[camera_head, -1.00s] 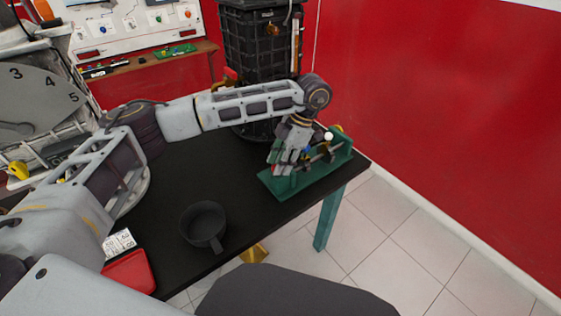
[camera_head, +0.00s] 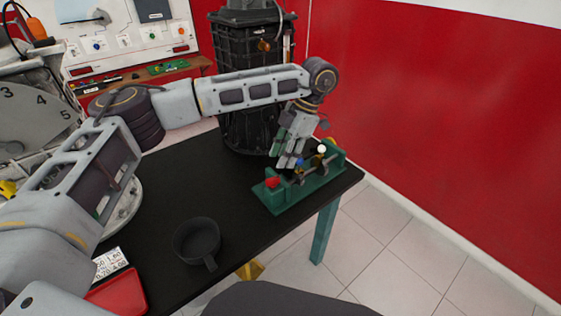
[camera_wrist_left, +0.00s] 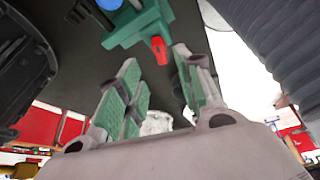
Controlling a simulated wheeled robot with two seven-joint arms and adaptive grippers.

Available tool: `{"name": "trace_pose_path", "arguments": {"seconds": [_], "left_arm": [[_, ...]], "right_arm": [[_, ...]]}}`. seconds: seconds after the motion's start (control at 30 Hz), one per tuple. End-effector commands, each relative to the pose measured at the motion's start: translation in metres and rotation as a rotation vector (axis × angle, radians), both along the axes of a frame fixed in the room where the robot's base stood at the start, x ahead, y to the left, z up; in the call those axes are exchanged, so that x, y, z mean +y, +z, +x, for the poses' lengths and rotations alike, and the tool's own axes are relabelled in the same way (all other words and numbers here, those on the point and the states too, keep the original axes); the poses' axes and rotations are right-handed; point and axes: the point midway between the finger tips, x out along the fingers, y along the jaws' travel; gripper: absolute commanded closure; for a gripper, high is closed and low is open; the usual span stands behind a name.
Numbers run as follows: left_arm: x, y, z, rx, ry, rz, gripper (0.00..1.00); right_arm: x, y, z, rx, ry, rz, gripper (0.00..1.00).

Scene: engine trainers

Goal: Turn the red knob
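The red knob (camera_head: 272,182) sits at the near left end of a green stand (camera_head: 300,192) on the black table. A blue knob (camera_head: 298,163) and a white knob (camera_head: 322,149) stand farther along the same stand. My left gripper (camera_head: 287,158) is above and behind the red knob, apart from it. In the left wrist view the gripper (camera_wrist_left: 153,80) has its two green-padded fingers spread, with nothing between them. The red knob (camera_wrist_left: 159,49) shows beyond the fingertips there, on the green stand (camera_wrist_left: 135,25). My right gripper is not in view.
A dark pan (camera_head: 196,240) lies on the black table (camera_head: 180,190), left of the stand. A red tray (camera_head: 120,295) lies at the near left corner. A red wall (camera_head: 430,110) is to the right.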

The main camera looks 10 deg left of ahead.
Motion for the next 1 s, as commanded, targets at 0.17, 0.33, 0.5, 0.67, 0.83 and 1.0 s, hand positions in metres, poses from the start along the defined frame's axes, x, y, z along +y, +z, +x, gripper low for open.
{"name": "trace_pose_path", "arguments": {"seconds": [0.17, 0.33, 0.5, 0.67, 0.83, 1.0], "left_arm": [[-0.005, 0.017, 0.005, -0.003, 0.0, 0.001, 0.64], [-0.009, 0.029, 0.008, -0.002, 0.0, 0.001, 0.64], [-0.012, 0.037, 0.01, -0.001, 0.0, 0.001, 0.64], [-0.013, 0.039, 0.01, -0.001, 0.0, 0.0, 0.64], [-0.013, 0.039, 0.01, -0.001, 0.0, -0.001, 0.64], [-0.013, 0.039, 0.01, 0.0, 0.0, 0.0, 0.64]], "right_arm": [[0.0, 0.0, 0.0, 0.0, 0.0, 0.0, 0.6], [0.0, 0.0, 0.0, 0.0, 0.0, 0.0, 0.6], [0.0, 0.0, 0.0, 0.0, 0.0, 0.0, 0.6], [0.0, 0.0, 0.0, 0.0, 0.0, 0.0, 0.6], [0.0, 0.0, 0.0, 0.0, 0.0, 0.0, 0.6], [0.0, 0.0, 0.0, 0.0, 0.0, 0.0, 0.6]]}}
